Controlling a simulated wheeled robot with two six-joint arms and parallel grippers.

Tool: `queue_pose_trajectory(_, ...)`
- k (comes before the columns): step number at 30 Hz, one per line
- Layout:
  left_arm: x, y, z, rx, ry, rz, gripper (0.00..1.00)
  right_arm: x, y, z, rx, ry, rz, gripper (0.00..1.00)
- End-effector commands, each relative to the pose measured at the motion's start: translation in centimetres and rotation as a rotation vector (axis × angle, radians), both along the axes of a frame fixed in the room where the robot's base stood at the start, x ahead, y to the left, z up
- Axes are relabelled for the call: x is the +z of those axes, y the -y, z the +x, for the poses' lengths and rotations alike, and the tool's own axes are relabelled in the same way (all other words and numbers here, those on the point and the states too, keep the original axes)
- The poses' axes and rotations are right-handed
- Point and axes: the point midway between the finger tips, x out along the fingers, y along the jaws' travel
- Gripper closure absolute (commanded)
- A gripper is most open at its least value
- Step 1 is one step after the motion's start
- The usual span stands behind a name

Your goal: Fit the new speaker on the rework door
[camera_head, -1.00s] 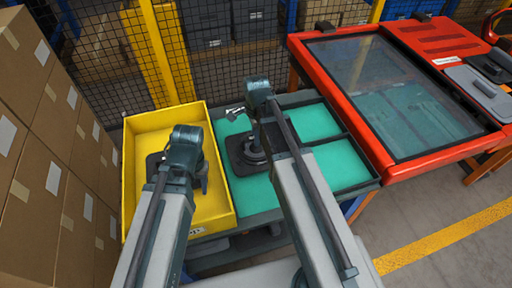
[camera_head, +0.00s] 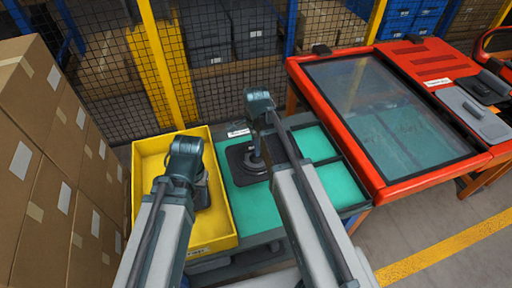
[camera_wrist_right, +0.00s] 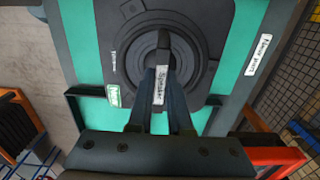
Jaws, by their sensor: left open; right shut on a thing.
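The new speaker (camera_wrist_right: 130,75), a dark square plate with a round middle, sits over the teal-lined tray (camera_head: 250,208); I cannot tell whether it touches the liner. In the right wrist view, my right gripper (camera_wrist_right: 160,97) is shut on its raised middle grip, labelled "Speaker". The same speaker shows in the head view (camera_head: 240,158), partly behind my right gripper (camera_head: 258,150). My left gripper (camera_head: 195,190) is open over the yellow bin (camera_head: 219,240); its fingertips are mostly hidden. A red door (camera_head: 385,190) with a large window lies to the right.
Stacked cardboard boxes (camera_head: 60,160) stand close on the left. A mesh fence with a yellow post (camera_head: 160,70) closes the back. The tray's right compartments look empty. Open floor (camera_head: 440,220) lies in front of the door.

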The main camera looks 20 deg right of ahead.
Motion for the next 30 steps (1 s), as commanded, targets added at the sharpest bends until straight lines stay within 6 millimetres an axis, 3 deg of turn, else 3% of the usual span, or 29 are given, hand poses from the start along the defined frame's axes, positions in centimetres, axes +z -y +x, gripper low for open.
queue_pose_trajectory(1,1.1,0.0,0.0,0.000,0.000,0.000,0.50,1.1,0.0,0.0,0.000,0.000,0.000,1.00)
queue_pose_trajectory(14,2.5,0.0,0.0,-0.001,0.000,0.000,0.50,2.5,0.0,0.0,0.000,0.000,0.000,1.00)
queue_pose_trajectory(30,7.1,0.0,0.0,-0.002,0.000,0.000,0.50,7.1,0.0,0.0,0.000,0.000,0.000,1.00)
